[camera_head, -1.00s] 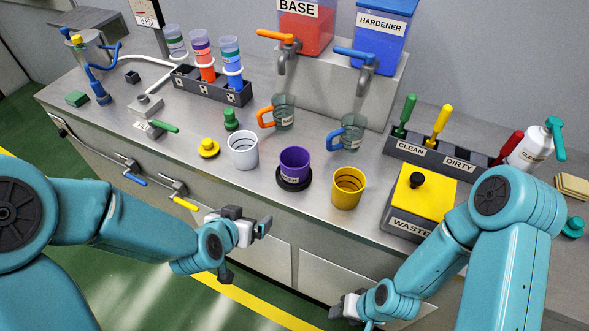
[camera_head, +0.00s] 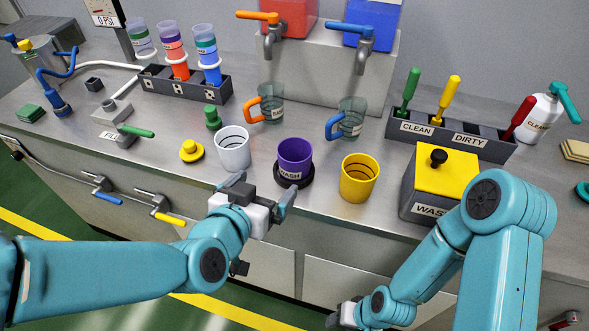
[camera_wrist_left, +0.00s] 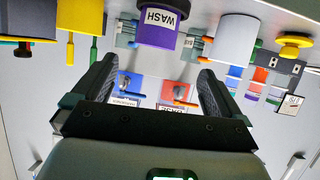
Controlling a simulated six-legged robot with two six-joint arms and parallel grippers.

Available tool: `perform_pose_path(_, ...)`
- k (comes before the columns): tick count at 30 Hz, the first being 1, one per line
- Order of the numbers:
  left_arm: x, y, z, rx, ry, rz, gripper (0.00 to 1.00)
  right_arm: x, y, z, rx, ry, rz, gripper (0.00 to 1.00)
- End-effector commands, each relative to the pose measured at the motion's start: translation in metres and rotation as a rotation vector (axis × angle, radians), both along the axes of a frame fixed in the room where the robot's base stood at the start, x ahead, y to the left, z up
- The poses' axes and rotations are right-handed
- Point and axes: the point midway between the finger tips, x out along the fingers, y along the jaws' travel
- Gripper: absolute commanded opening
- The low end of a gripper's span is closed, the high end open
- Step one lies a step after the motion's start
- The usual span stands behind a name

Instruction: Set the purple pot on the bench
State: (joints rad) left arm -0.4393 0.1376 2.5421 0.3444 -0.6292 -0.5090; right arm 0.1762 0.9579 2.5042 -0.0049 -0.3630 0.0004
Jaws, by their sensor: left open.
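The purple pot (camera_head: 295,158), labelled WASH, stands upright on a round black base (camera_head: 306,182) near the bench's front edge. It also shows upside down in the left wrist view (camera_wrist_left: 158,37), ahead of the gap between the fingers. My left gripper (camera_head: 264,190) is open and empty, just in front of the pot and a little to its left, apart from it. Its two fingers (camera_wrist_left: 156,72) are spread in the wrist view. The grey steel bench (camera_head: 315,207) carries the pot. My right gripper (camera_head: 343,316) is low in front of the bench; its jaw opening is unclear.
A white cup (camera_head: 233,150) stands left of the pot and a yellow cup (camera_head: 358,180) right of it. Orange-handled (camera_head: 271,103) and blue-handled (camera_head: 352,118) beakers stand behind. The waste bin (camera_head: 425,203) is farther right.

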Motion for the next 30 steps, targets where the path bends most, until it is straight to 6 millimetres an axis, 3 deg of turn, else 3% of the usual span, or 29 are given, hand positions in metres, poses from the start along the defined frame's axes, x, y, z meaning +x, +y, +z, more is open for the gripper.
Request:
perform_pose_path(5, 0.015, -0.013, -0.011, 0.001, -0.001, -0.01, 1.0, 0.0, 0.0, -0.006, 0.0, 0.0, 0.0, 0.5)
perform_pose_path(15, 0.081, -0.037, -0.039, 0.0, -0.001, -0.012, 1.0, 0.0, 0.0, -0.007, 0.0, 0.0, 0.0, 0.5)
perform_pose_path(23, 0.101, -0.044, -0.047, 0.0, -0.002, -0.013, 1.0, 0.0, 0.0, -0.005, 0.0, 0.0, 0.0, 0.5)
perform_pose_path(30, 0.133, -0.057, -0.06, -0.001, -0.001, -0.013, 1.0, 0.0, 0.0, -0.001, 0.0, 0.0, 0.0, 0.5)
